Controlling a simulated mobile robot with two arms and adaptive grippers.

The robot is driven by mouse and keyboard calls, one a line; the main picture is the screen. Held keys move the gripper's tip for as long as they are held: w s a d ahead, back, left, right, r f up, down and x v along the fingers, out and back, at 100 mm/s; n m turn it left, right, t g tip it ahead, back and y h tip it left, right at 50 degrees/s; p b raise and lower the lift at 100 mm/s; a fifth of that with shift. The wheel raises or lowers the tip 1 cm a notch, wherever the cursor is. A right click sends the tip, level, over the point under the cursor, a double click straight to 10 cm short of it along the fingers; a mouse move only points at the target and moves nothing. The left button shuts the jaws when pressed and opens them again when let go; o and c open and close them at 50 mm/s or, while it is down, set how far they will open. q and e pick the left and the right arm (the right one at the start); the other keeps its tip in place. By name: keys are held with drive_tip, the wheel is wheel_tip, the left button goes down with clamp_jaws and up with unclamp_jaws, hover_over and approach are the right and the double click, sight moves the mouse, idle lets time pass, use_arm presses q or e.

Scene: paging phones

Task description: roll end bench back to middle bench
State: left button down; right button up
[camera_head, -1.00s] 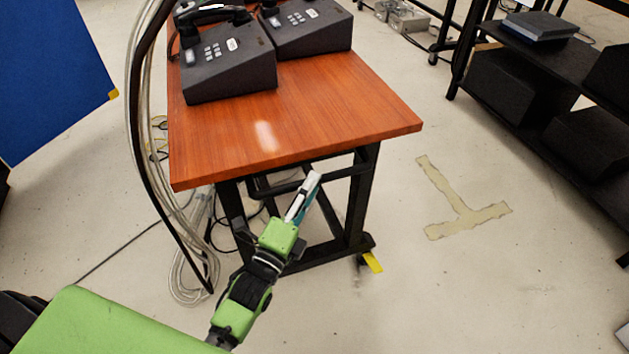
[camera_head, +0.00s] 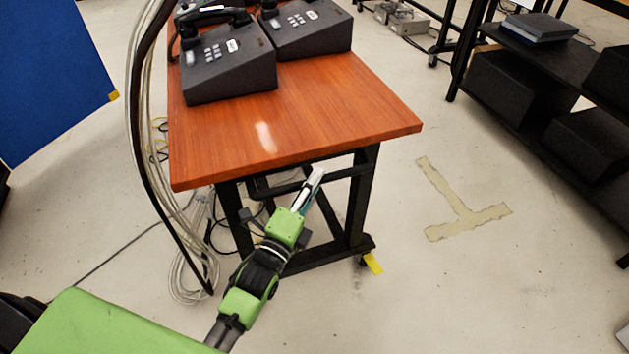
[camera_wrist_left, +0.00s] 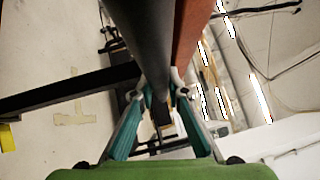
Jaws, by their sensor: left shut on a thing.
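The bench in front of me has an orange-brown wooden top (camera_head: 320,105) on a black metal frame with casters. A black push bar (camera_head: 340,170) runs under its near edge. My left gripper (camera_head: 316,178) is at this bar, below the near edge of the top. In the left wrist view the black bar (camera_wrist_left: 150,50) passes between the fingers of my left gripper (camera_wrist_left: 160,95), which is shut on it. The wooden top's edge (camera_wrist_left: 190,40) shows beside the bar. I cannot tell which other bench is the middle one. My right gripper is not in view.
Two dark phones (camera_head: 228,62) stand on the bench top. Cables (camera_head: 185,240) hang and lie on the floor at left. A blue panel (camera_head: 50,75) is further left. A black shelf (camera_head: 550,110) stands at right. Floor with a tape mark (camera_head: 465,220) lies clear between.

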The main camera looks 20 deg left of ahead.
use_arm(q)
drive_tip(key=shift+w+a+r, duration=0.2)
drive_tip(key=shift+w+a, duration=0.2)
drive_tip(key=shift+a, duration=0.05)
drive_tip(key=w+a+b, duration=0.4)
drive_tip(key=w+a, duration=0.7)
drive_tip(key=w, duration=0.3)
drive_tip(key=shift+w+a+f, duration=0.25)
drive_tip(key=shift+w+f, duration=0.1)
drive_tip(key=shift+w, duration=0.05)
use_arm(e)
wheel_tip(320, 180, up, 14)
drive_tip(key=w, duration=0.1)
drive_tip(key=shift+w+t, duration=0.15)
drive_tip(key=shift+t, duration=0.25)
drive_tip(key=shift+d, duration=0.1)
use_arm(q)
drive_tip(key=c, duration=2)
unclamp_jaws()
drive_tip(key=shift+c, duration=0.2)
drive_tip(key=shift+o, duration=0.4)
drive_tip(key=shift+r, duration=0.1)
